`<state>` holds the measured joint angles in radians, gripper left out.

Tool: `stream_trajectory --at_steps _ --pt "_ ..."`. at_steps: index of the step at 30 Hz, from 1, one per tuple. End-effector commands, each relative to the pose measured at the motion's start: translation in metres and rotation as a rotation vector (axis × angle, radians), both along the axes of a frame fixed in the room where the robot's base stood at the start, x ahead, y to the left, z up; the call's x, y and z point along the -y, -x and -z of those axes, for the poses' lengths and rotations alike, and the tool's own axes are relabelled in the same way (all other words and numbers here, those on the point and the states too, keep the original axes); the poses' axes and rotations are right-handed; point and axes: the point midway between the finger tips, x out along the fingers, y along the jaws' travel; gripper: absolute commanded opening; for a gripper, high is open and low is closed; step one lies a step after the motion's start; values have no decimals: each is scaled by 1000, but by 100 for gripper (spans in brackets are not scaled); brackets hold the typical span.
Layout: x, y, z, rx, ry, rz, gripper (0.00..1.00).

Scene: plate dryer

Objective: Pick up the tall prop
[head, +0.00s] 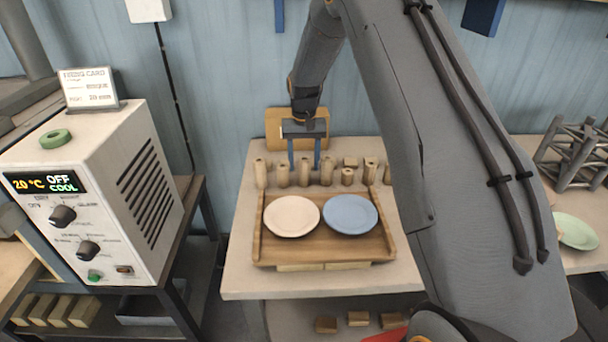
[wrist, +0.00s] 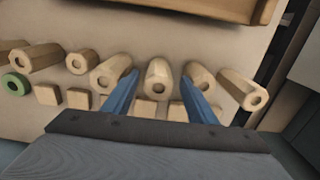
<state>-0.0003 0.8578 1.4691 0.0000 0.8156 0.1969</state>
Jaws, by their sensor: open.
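Several wooden props with a hole in the top stand in a row behind the tray. One tall prop (head: 304,174) in the row is between my gripper's fingers; it also shows in the wrist view (wrist: 158,78). My gripper (head: 304,164) points down, open, with its two blue fingers one on each side of this prop. In the wrist view, gaps show between the prop and both fingers (wrist: 160,84). Other props stand close outside the fingers, one on the left (wrist: 110,73) and one on the right (wrist: 202,75). Whether the fingers touch these cannot be told.
A wooden tray (head: 257,240) holds a pink plate (head: 291,216) and a blue plate (head: 350,214). Small wooden blocks (wrist: 78,99) and a green ring (wrist: 15,84) lie by the row. A white dryer box (head: 100,190) stands at left. A wooden board (head: 274,124) stands behind.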

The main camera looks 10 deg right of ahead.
Motion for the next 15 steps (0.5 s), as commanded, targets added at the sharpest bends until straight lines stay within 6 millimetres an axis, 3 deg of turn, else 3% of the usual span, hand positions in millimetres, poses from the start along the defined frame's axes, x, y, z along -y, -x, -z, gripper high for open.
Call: stream_trajectory --at_steps 15 --pt "2 2 57 1 0 0 52"
